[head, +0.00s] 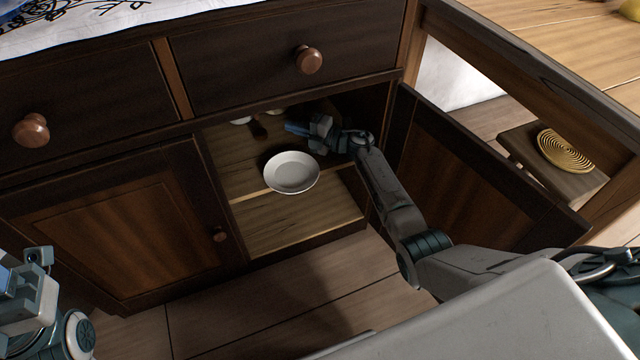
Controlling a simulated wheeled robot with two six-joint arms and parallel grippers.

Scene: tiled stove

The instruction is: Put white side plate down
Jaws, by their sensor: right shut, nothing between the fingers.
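The white side plate (291,173) lies face up on the upper shelf (238,183) inside the open cabinet. Its near rim reaches over the shelf's front edge in the picture. My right gripper (297,129) is inside the cabinet, behind the plate. It is shut and empty, and appears apart from the plate. My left gripper (22,290) is at the lower left picture edge, far from the plate. It is partly cut off, so its jaws cannot be read.
Small items (258,130) sit deeper on the shelf, partly in shadow. The right cabinet door (465,185) stands open beside my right arm; the left door (120,230) is shut. The lower shelf (300,218) looks bare. A woven round mat (563,152) is at the right.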

